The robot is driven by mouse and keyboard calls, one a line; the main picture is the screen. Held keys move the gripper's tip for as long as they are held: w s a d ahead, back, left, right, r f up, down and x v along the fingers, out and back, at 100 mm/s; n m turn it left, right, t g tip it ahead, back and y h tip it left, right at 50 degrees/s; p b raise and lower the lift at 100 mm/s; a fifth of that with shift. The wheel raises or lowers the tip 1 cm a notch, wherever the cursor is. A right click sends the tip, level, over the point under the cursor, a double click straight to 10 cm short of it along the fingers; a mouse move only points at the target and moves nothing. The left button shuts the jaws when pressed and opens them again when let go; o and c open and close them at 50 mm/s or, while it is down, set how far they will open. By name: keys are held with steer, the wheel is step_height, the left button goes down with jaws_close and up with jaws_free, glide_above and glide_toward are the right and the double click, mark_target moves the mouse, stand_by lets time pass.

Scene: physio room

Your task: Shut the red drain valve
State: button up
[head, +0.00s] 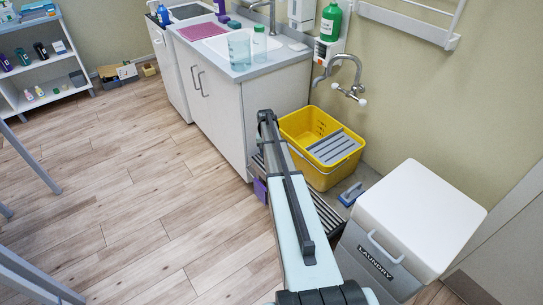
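I see no red drain valve in the head view. A wall tap (349,77) with a curved metal spout and pale knobs is above a yellow bucket (296,127). My arm reaches up from the bottom middle and bends down beside the white sink cabinet (229,113). My gripper cannot be made out; the arm covers that area. A small purple part shows low beside the arm, and I cannot tell what it is. The floor behind the arm is partly hidden.
A grey laundry bin with a white lid (422,215) stands close on the right. A blue brush (351,194) lies on the floor between bin and bucket. A shelf (42,67) stands far left. The wooden floor (140,215) on the left is mostly free.

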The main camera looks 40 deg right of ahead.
steer(key=w+d+r+m, duration=0.3)
steer(key=w+d+m, duration=0.3)
steer(key=w, duration=0.4)
steer(key=s+f+m, duration=0.1)
steer(key=f, duration=0.3)
steer(key=s+f+m+g, duration=0.1)
steer(key=f+m, duration=0.1)
steer(key=f, duration=0.3)
steer(key=s+f+m, duration=0.1)
steer(key=s+f, duration=0.1)
steer(key=f, duration=0.3)
steer(key=shift+d+m+g, duration=0.3)
steer(key=shift+g, duration=0.1)
steer(key=shift+c, duration=0.4)
jaws_close()
